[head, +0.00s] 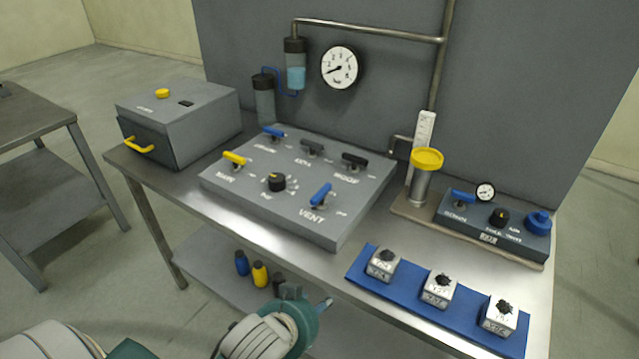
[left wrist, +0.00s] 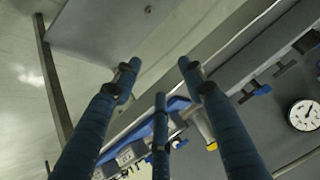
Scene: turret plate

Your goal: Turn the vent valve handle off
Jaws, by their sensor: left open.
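The vent valve handle (head: 320,194) is blue and sits at the front right of the grey valve panel (head: 348,224), above the word VENT. It lies slanted, from lower left to upper right in the head view; its small position labels are too blurred to read. My left gripper (head: 322,303) is low at the front edge of the table, below and apart from the handle, and mostly hidden by my wrist. The left wrist view shows the left gripper (left wrist: 157,72) with its fingers spread and nothing between them. My right gripper does not show.
Other handles, yellow (head: 234,159), blue (head: 274,132) and black (head: 354,161), and a black knob (head: 277,182) share the panel. A blue mat (head: 405,301) with three small boxes lies to the right. A grey box (head: 180,125) stands left. A yellow-topped cylinder (head: 426,158) stands behind right.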

